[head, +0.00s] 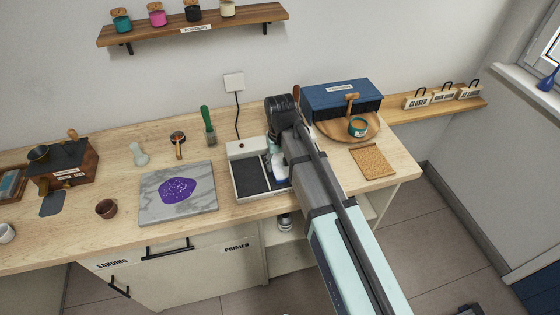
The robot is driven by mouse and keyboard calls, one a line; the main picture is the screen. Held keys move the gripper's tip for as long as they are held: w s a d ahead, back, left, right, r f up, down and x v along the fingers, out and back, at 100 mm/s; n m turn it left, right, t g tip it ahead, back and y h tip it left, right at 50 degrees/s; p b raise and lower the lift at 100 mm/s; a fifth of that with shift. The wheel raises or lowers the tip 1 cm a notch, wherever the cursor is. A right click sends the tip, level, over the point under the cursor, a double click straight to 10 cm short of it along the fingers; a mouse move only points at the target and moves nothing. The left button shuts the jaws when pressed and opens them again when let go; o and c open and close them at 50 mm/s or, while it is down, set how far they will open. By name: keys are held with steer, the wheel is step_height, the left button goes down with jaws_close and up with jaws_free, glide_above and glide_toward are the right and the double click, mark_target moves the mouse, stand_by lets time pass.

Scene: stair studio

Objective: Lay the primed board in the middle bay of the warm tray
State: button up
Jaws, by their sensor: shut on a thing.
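The warm tray (234,184) is a pale box with dark bays, on the worktop at the centre of the head view. My arm crosses its right part and hides some of its bays. My gripper (276,180) points down over the tray's right part, mostly hidden by my arm. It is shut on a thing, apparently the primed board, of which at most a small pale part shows. I cannot tell whether the board touches the tray or which bay it is over.
Left of the tray lies a grey marbled slab (150,207) with a purple patch. To the right are a blue box (340,100), a round wooden tray (372,132) with a teal jar, and a cork mat (372,161).

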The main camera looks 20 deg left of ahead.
mark_target(280, 165)
steer(key=shift+f, duration=0.1)
steer(key=o, duration=1.2)
step_height(280, 165, up, 12)
steer(key=b, duration=0.3)
steer(key=shift+b, duration=0.3)
